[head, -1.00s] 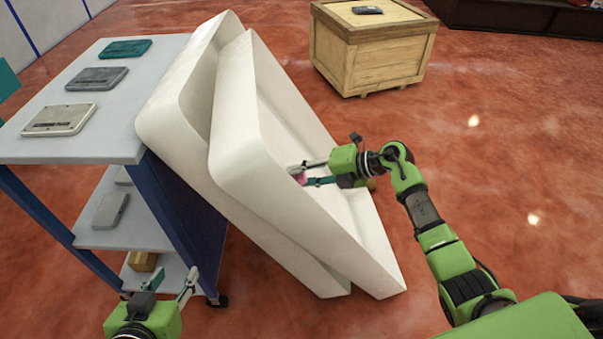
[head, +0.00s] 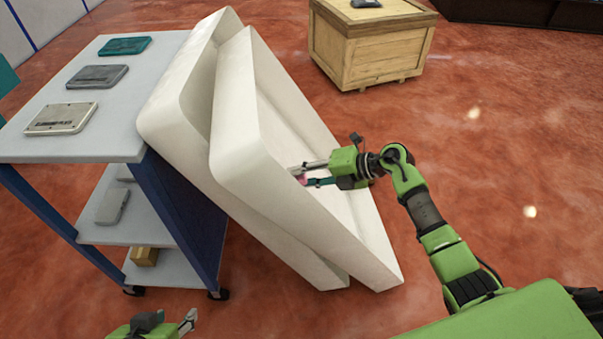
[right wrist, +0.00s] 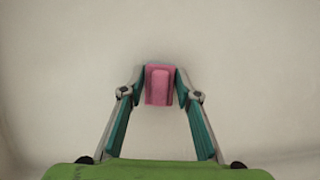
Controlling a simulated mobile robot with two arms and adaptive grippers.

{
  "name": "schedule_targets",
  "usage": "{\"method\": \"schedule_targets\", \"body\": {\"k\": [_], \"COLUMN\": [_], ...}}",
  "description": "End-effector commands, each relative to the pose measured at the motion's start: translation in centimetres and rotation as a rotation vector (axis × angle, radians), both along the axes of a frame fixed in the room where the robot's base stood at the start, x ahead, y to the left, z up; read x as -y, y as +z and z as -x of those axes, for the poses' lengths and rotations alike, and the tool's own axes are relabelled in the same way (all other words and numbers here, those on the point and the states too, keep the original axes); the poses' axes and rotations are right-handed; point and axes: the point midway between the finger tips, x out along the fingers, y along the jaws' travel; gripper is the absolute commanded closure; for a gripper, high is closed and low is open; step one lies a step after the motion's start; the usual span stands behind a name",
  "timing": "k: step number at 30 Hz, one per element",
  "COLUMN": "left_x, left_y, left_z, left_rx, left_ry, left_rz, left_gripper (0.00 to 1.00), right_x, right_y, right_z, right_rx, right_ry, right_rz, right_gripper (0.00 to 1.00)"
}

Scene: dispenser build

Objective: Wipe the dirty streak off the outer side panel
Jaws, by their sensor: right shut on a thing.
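Two white tray-shaped panels lean against the cart. The outer side panel (head: 240,135) is in front, its hollow face turned to the right. My right gripper (head: 303,174) is inside that hollow, shut on a small pink pad (right wrist: 159,84). In the right wrist view the pad sits between the fingertips in front of the pale panel surface; I cannot tell whether it touches. No dirty streak shows clearly in either view; the panel wall may hide part of the face. My left gripper (head: 168,319) is at the bottom left edge, partly cut off, with its fingers apart and empty.
A blue and white cart (head: 110,150) stands on the left, with several flat cartridge-like pieces on top. A wooden crate (head: 368,55) with a dark piece on it stands at the back. The red floor on the right is open.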

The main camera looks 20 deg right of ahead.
Motion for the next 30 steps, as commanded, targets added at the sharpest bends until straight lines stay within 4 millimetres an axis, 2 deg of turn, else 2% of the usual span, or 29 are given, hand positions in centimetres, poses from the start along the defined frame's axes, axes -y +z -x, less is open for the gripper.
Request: {"method": "schedule_targets", "body": {"k": [1, 21, 30], "left_x": [-0.1, -1.8, -2.0], "left_y": [-0.1, -1.4, -1.6], "left_z": [0.4, 6.0, 6.7], "left_rx": [-0.018, -0.248, -0.275], "left_ry": [0.001, 0.02, 0.023], "left_rz": [-0.004, -0.051, -0.057], "left_gripper": [0.6, 0.6, 0.6], "right_x": [-0.4, -0.5, -0.5], "right_y": [-0.2, -0.2, -0.2], "right_z": [0.5, 1.8, 1.9], "right_rx": [-0.009, -0.008, -0.007], "right_ry": [0.011, 0.009, 0.008], "right_rz": [-0.002, -0.002, -0.003], "right_gripper": [0.87, 0.87, 0.87]}}
